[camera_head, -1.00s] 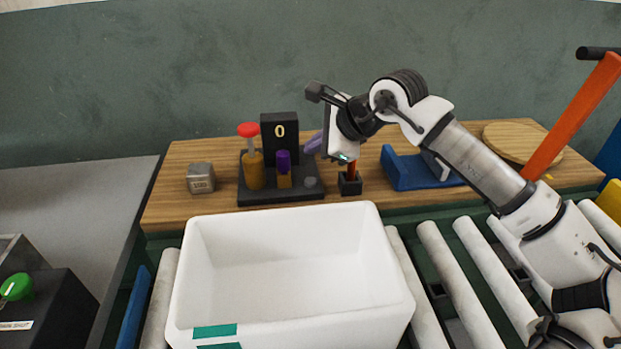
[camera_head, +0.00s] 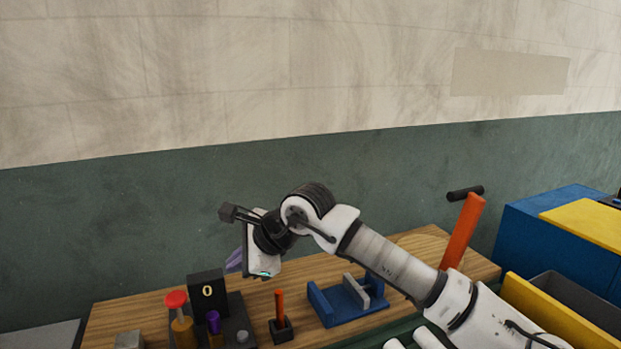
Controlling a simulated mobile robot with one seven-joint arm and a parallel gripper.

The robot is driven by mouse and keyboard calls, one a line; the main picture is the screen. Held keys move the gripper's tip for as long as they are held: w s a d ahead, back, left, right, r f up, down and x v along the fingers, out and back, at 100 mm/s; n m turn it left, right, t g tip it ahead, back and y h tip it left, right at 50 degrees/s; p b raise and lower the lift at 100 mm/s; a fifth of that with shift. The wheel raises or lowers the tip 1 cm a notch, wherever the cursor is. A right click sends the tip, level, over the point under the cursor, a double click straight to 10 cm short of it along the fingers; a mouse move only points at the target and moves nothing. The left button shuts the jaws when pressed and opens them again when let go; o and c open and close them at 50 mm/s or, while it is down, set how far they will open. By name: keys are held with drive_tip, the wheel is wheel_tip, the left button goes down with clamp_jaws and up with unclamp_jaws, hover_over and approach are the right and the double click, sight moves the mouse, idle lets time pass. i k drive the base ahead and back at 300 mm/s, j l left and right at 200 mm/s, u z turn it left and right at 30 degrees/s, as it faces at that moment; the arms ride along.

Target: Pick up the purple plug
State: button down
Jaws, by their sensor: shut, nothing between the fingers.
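The purple plug (camera_head: 213,321) stands upright in an orange-yellow holder on a dark base, beside the red-topped yellow post (camera_head: 180,322) and in front of the black display (camera_head: 207,291) that reads 0. My gripper (camera_head: 235,261) is above and to the right of the display, apart from the plug. Its lavender-tinted fingers are small and partly hidden by the white wrist. It is shut and holds nothing.
An orange handle (camera_head: 280,308) stands upright in a black block right of the dark base. A blue cradle (camera_head: 345,302) sits further right on the wooden bench (camera_head: 125,308). A grey metal block (camera_head: 129,340) is at lower left. A tall orange lever (camera_head: 463,231) rises at right.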

sight(215, 328)
drive_tip(key=k, duration=1)
